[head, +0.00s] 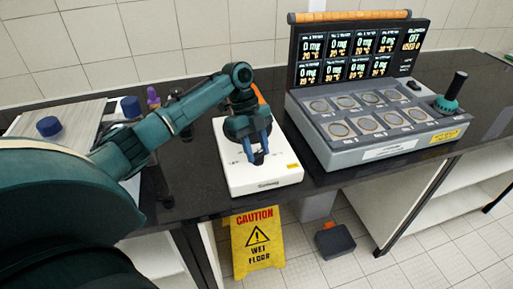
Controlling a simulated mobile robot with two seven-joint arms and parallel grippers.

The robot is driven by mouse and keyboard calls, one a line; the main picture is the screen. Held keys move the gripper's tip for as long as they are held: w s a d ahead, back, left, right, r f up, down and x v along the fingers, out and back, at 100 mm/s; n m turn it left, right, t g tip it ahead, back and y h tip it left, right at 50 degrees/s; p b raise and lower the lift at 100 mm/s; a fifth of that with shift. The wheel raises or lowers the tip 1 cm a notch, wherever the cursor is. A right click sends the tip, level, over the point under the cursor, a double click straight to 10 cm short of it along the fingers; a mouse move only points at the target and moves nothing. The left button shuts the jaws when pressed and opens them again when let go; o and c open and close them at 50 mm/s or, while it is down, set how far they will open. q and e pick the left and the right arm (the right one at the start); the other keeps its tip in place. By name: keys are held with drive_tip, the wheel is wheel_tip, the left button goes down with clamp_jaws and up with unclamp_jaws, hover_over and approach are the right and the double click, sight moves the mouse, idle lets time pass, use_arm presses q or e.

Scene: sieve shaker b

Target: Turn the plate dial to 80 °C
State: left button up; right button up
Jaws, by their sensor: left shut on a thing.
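The white plate unit (278,178) stands on the dark bench in the middle of the head view, with a yellow label near its front right corner. My left gripper (257,154) reaches down over it from the left, its blue fingers shut on the dark plate dial (259,159). The fingers and arm cover much of the dial, so its pointer and any 80 °C mark cannot be read. My right gripper is not in view.
A grey machine (376,155) with several round wells and a lit display panel (354,55) stands to the right. A black-handled, green-based tool (451,97) is at its right end. Blue-capped items stand at left. A yellow caution sign (257,238) is on the floor.

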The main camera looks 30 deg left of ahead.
use_arm(q)
drive_tip(key=shift+m, duration=0.6)
drive_tip(key=shift+g, duration=0.3)
drive_tip(key=o, duration=1)
drive_tip(key=shift+r, duration=0.1)
drive_tip(key=shift+w+a+r, duration=0.15)
drive_tip(key=shift+a+r, duration=0.05)
drive_tip(key=shift+r, duration=0.15)
drive_tip(key=v, duration=1.2)
drive_tip(key=shift+d+r, duration=0.15)
drive_tip(key=shift+r, duration=0.05)
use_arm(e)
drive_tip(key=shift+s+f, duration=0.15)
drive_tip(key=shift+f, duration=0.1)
